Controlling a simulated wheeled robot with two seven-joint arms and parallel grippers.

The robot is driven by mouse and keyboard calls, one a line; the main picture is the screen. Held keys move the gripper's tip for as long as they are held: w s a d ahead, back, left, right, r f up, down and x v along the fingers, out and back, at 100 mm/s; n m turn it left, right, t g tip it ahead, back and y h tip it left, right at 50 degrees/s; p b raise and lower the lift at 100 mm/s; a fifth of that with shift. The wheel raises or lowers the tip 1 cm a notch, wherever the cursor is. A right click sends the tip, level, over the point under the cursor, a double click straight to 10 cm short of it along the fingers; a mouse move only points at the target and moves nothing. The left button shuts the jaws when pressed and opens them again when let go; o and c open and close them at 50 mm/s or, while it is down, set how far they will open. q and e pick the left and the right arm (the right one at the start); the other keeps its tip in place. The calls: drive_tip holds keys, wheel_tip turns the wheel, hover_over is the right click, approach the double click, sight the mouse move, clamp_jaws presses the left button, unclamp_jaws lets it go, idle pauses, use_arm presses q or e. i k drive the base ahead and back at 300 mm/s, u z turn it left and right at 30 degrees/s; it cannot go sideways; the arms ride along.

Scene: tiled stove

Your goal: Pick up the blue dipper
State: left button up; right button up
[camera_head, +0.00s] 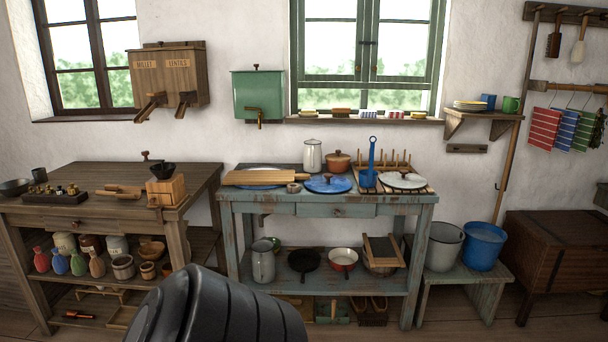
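The blue dipper (368,178) stands on the green-grey worn table (395,207) in the middle of the view. Its small cup is at the bottom and its long handle rises upright, with a hooked or ringed tip. It is between a round blue lid or plate (327,185) on the left and a white lid or plate (403,180) on the right. A wooden rack with upright pegs is right behind it. Neither of my grippers shows. A large black rounded part, probably one of my arm links, fills the bottom of the view left of centre.
A wooden board (265,178) lies on the table's left half. A white enamel pot (313,156) and an orange-brown pot (339,160) stand at the back. A blue bucket (484,248) and a grey bucket (443,247) stand on a low bench at right. Open floor shows in front.

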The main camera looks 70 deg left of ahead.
sight(367, 179)
drive_tip(key=u, duration=2)
